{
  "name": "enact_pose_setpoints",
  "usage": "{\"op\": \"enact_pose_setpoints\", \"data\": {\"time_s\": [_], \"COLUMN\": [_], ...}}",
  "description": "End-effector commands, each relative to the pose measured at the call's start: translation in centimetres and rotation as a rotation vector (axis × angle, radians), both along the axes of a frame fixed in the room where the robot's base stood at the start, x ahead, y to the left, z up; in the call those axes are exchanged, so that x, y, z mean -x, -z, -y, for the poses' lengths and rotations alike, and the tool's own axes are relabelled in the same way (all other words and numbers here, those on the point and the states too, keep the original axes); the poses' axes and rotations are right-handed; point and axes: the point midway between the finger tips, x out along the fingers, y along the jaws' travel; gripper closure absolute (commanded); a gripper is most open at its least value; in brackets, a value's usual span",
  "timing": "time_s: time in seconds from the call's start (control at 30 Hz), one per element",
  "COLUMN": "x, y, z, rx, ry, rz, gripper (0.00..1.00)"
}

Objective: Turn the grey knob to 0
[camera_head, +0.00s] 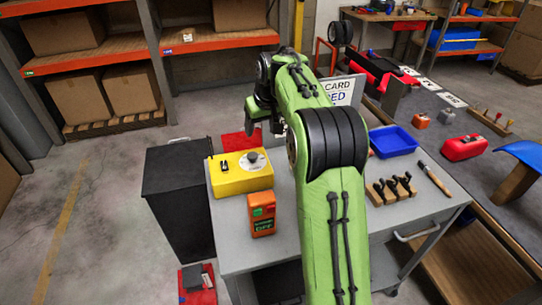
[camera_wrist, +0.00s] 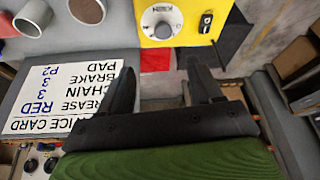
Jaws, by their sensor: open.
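The grey knob (camera_head: 252,156) sits on a white dial on top of a yellow box (camera_head: 228,186) at the left end of the grey cart. In the wrist view the knob (camera_wrist: 162,30) and its dial show near the top edge, on the yellow box (camera_wrist: 184,38). The dial marks are too small to read, so I cannot tell the setting. My gripper (camera_wrist: 164,72) is open and empty, its two fingers apart and clear of the knob. In the head view my gripper (camera_head: 253,126) hangs above and behind the box, partly hidden by my arm.
A black switch (camera_head: 224,165) is beside the knob. An orange handheld device (camera_head: 263,222) stands in front of the box. A white service card (camera_head: 341,91) stands nearby. A blue tray (camera_head: 393,141) is at right.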

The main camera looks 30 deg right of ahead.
Motion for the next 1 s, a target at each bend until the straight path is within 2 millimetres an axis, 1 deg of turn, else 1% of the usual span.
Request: {"op": "enact_pose_setpoints", "data": {"time_s": [0.07, 0.17, 0.5, 0.6, 0.7, 0.8, 1.0], "x": [-0.3, -1.0, -4.2, -5.0, -5.6, -5.9, -6.0], "y": [0.6, 2.5, 10.4, 12.3, 13.5, 14.2, 14.2], "z": [-0.1, -0.1, -0.1, -0.1, 0.0, 0.0, 0.0], "rx": [-0.001, -0.001, -0.001, -0.001, 0.0, 0.0, 0.0], "ry": [-0.004, -0.003, -0.004, -0.004, -0.002, -0.002, -0.002], "rz": [0.0, -0.003, -0.003, -0.002, 0.0, 0.001, 0.001], "gripper": [0.35, 0.35, 0.35, 0.35, 0.35, 0.35, 0.35]}}
